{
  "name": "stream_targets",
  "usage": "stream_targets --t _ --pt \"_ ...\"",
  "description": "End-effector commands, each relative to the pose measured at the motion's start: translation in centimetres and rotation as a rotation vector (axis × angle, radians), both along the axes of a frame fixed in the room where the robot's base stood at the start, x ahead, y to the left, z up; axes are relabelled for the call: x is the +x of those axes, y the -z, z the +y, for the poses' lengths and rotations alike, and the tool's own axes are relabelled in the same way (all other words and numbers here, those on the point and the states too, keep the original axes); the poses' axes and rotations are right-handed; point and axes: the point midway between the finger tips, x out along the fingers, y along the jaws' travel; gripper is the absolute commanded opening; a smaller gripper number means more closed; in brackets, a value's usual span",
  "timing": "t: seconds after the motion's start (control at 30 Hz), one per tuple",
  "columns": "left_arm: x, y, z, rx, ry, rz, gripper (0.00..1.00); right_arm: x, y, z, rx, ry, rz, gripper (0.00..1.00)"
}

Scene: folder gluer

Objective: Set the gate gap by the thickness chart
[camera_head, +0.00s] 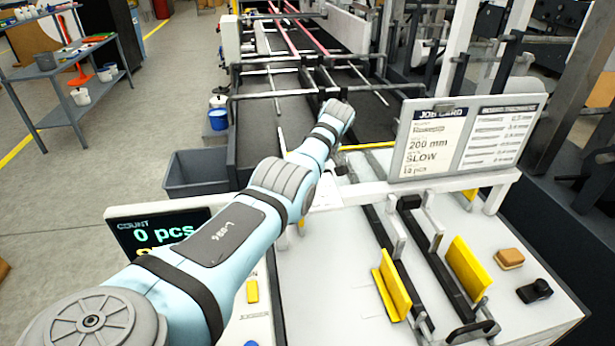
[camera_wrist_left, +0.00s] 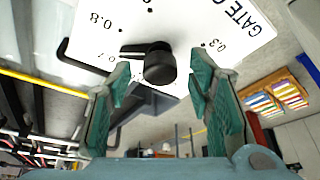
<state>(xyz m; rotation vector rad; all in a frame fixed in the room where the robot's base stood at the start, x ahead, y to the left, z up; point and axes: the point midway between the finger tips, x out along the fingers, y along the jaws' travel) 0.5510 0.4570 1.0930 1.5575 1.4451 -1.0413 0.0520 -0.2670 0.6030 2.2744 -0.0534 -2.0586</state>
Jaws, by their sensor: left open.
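In the left wrist view, a white dial plate (camera_wrist_left: 195,22) carries the partly cut-off words "GATE G…" and marks including 0.8 and 0.3. A round black knob (camera_wrist_left: 159,64) stands on it, with a thin dark bar reaching left. My left gripper (camera_wrist_left: 160,82) is open, its green-padded fingers on either side of the knob; I cannot tell whether they touch it. In the head view my left arm hides the gripper and dial. The thickness chart (camera_head: 503,130) is on the board's right half, too small to read surely. The job card (camera_head: 432,142) beside it reads 200 mm, SLOW.
A white machine table (camera_head: 340,285) bears two yellow guide plates (camera_head: 393,285) (camera_head: 467,268) on dark rails. A sponge-like block (camera_head: 509,258) and a small black object (camera_head: 535,291) lie to their right. A display (camera_head: 160,232) reads 0 pcs. A grey bin (camera_head: 196,173) stands left of the conveyor.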

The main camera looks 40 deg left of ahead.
Motion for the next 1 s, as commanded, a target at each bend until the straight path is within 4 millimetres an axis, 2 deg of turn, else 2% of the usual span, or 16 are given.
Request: stream_targets --t 0.17,0.5,0.6,1.0 --pt "0.1 -1.1 -0.4 0.0 0.001 -0.003 0.47 0.0 0.0 -0.2 -0.003 -0.001 0.0 0.4" --pt "-0.2 -9.1 -3.6 -0.002 0.0 -0.003 0.47 0.0 0.0 -0.1 -0.001 0.0 0.0 0.4" --pt "-0.3 -10.5 -4.1 -0.002 -0.001 -0.001 0.47 0.0 0.0 -0.1 -0.001 0.0 0.0 0.4" --pt "-0.4 -11.0 -4.2 -0.002 -0.002 0.0 0.47 0.0 0.0 0.0 0.0 0.0 0.0 0.4"
